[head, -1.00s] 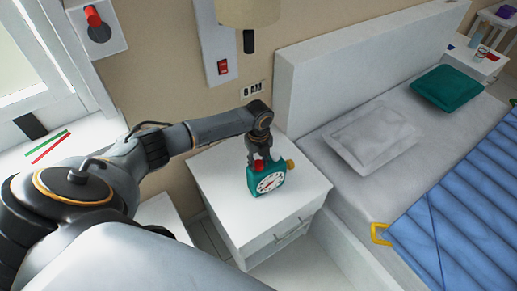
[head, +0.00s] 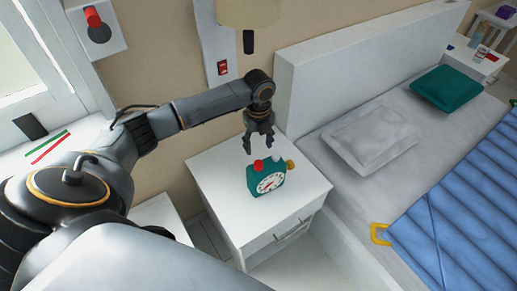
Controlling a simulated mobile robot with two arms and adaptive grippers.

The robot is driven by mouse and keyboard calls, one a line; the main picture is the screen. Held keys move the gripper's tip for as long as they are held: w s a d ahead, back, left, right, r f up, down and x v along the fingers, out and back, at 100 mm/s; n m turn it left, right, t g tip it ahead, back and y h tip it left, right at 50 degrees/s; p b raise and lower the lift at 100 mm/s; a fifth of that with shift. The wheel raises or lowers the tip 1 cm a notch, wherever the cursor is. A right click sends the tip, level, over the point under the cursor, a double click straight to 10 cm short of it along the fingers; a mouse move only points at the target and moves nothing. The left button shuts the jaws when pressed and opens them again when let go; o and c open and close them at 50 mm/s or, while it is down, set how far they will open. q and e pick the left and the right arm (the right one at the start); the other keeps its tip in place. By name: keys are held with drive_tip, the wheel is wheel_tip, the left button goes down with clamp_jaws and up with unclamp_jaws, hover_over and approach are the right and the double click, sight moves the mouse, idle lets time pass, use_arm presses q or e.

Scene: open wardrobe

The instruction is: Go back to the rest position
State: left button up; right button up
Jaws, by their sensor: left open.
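My left gripper (head: 259,148) is open and empty. It hangs from the raised left arm, a little above and behind the clock, with a small gap between them in the picture. The green alarm clock (head: 259,188) has a white dial, a red button on top and a yellow knob at its right. It stands upright on the white nightstand (head: 222,178). My right gripper is not in view.
The white bed headboard (head: 350,55) and the bed with a grey pillow (head: 372,136) stand right of the nightstand. A wall panel with a red switch (head: 222,68) and a lamp (head: 248,12) are behind. A window (head: 38,60) is at left.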

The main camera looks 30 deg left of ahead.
use_arm(q)
wheel_tip(320, 180, up, 2)
drive_tip(key=shift+r, duration=0.1)
idle(0.5)
